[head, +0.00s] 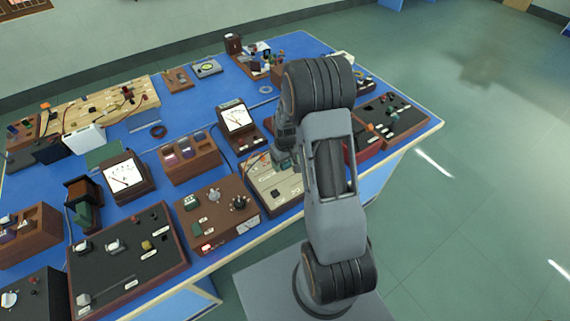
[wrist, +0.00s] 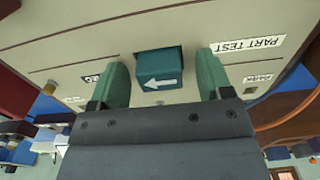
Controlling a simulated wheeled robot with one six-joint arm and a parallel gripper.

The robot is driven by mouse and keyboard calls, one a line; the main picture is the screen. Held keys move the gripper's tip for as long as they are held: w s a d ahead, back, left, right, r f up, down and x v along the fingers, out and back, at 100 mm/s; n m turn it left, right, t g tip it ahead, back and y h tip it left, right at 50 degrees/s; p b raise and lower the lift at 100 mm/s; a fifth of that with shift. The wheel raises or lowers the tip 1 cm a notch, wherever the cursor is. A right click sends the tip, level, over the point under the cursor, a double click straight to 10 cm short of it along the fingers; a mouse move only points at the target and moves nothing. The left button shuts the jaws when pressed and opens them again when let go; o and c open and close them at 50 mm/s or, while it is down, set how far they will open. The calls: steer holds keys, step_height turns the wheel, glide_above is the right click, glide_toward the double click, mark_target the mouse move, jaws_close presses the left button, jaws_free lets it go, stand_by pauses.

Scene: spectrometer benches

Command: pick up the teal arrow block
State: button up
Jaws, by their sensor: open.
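The teal arrow block (wrist: 158,70) shows in the wrist view, with a white arrow pointing left on its face. It sits at the cream panel (wrist: 75,60), beside a dark slot-like patch. My gripper (wrist: 163,62) is open, with one green finger on each side of the block and a visible gap on both sides. In the head view my gripper (head: 282,158) is low over the cream panel (head: 272,192), partly hidden by my arm. I cannot make out the block there.
A "PART TEST" label (wrist: 250,44) lies right of the block. A brown control box (head: 216,215) stands left of the panel, a meter (head: 238,120) behind it, and a dark-topped box (head: 385,125) to the right. The blue bench (head: 140,205) is crowded.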

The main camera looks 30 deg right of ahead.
steer(key=c, duration=1.1)
